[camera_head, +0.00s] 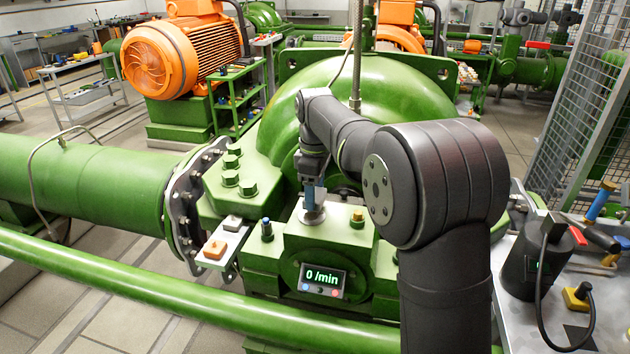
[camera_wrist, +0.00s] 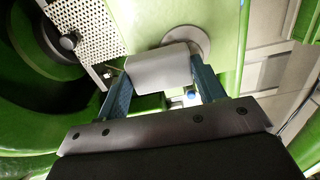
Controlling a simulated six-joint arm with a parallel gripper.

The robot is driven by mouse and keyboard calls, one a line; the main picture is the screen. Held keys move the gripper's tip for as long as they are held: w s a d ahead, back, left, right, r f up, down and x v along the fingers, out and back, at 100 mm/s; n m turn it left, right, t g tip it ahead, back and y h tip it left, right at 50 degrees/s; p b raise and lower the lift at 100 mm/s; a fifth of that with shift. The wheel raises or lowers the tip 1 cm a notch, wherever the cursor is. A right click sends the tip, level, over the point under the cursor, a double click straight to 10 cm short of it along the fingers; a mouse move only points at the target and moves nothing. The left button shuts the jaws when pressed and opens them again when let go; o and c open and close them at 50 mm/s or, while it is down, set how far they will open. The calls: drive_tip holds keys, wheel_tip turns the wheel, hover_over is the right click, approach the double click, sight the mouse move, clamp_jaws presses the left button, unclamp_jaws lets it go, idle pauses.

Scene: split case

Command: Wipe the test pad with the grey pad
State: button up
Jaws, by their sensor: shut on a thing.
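My gripper (camera_head: 313,200) points down over the green housing. In the wrist view its two blue fingers (camera_wrist: 160,88) are shut on the grey pad (camera_wrist: 158,70), a pale grey block with a rounded edge. The test pad (camera_head: 314,219) is a round grey-metal disc on the flat green top below the fingertips. The wrist view also shows the test pad (camera_wrist: 204,40), partly hidden behind the grey pad. The grey pad is over or against the disc; I cannot tell whether they touch.
A bracket (camera_head: 229,241) at the left holds an orange block (camera_head: 215,249) and a pale block (camera_head: 232,223). A blue-topped fitting (camera_head: 266,230) and a brass-topped bolt (camera_head: 357,219) flank the disc. A display (camera_head: 322,280) reads 0 /min. A cluttered metal bench (camera_head: 520,325) is at right.

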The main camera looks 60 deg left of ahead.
sight(308, 224)
drive_tip(key=shift+o, duration=0.2)
drive_tip(key=shift+s+d+f, duration=0.65)
drive_tip(key=shift+f, duration=0.05)
drive_tip(key=shift+s+d, duration=1.6)
drive_tip(key=shift+c, duration=0.2)
drive_tip(key=shift+w+a, duration=2.25)
drive_tip(key=shift+w, duration=0.05)
drive_tip(key=shift+r, duration=4.05)
